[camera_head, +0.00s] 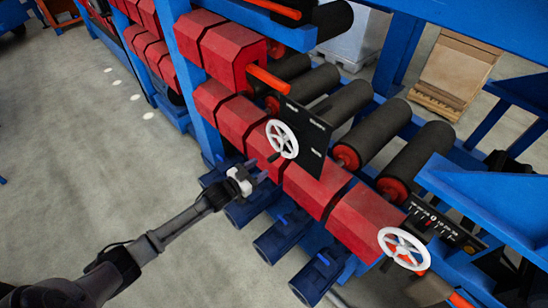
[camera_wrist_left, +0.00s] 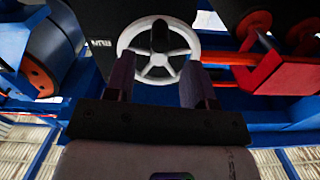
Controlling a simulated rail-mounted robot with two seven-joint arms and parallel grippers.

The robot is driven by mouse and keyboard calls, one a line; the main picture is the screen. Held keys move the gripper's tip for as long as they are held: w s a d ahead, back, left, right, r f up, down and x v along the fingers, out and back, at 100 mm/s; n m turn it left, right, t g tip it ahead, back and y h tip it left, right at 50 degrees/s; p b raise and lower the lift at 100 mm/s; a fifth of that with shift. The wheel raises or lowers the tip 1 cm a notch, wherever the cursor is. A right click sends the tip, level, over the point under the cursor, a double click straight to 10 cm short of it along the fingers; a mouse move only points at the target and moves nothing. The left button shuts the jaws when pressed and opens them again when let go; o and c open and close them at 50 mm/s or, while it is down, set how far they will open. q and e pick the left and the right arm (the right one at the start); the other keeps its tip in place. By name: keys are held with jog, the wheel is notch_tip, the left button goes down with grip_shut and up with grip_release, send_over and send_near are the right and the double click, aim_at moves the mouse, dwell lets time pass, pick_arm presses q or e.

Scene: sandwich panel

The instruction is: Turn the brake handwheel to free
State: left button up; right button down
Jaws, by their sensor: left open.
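A white spoked handwheel (camera_head: 282,139) sits upright in front of a black lettered plate (camera_head: 312,140) on the red machine. A second white handwheel (camera_head: 404,248) is at lower right, by a black scale plate (camera_head: 437,224); I cannot tell from labels which is the brake wheel. My left gripper (camera_head: 268,167) is open and empty, just below and left of the first wheel and apart from it. In the left wrist view the first handwheel (camera_wrist_left: 158,61) is ahead of the open left gripper (camera_wrist_left: 157,78), with a dark knob at its upper part. My right gripper is out of view.
Red housings (camera_head: 243,122) and dark rollers (camera_head: 347,101) line the machine, with blue motor-like units (camera_head: 280,238) below. An orange bar (camera_head: 268,79) juts out above the first wheel. The grey floor (camera_head: 100,150) at left is open.

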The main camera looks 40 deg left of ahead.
aim_at(269, 161)
pick_arm(q)
jog(key=w, duration=0.5)
jog(key=w+d, duration=0.1)
jog(key=w, duration=0.1)
jog(key=shift+w+d, duration=0.1)
jog(key=shift+w, duration=0.2)
grip_shut()
dwell(0.4)
